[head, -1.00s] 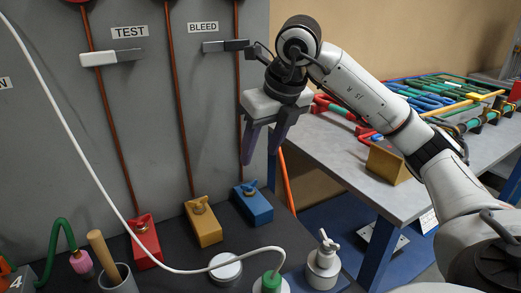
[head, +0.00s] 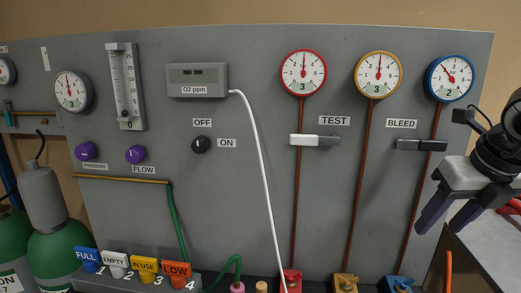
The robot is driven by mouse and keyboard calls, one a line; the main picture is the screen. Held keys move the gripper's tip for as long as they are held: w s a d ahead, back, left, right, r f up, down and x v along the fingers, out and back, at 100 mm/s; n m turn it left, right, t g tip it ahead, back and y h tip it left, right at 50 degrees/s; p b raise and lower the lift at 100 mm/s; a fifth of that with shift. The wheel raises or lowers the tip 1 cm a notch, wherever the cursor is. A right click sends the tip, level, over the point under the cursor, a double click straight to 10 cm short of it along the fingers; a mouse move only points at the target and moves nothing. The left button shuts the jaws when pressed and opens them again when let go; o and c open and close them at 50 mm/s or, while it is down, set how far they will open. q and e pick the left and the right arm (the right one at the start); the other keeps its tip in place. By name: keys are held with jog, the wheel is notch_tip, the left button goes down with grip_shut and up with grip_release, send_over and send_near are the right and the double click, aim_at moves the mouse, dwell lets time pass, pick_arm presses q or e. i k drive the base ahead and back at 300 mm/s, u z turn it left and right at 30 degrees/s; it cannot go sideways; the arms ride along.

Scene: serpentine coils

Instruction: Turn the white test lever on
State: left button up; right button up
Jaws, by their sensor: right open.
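The white test lever (head: 305,140) lies level across a copper pipe on the grey panel, just below the TEST label (head: 334,121). Its left part is white and its right end is grey. My right gripper (head: 441,226) is at the right edge of the view, open and empty, with its two dark fingers pointing down and left. It is well to the right of the test lever and lower, apart from it. My left gripper is not in view.
A dark bleed lever (head: 420,145) sits between the test lever and my right gripper. A white cable (head: 263,170) hangs left of the test lever. Red (head: 303,72), yellow (head: 378,74) and blue (head: 449,78) gauges top the pipes. Green cylinders (head: 58,262) stand lower left.

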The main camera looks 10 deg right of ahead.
aim_at(297, 139)
jog(key=k, duration=1)
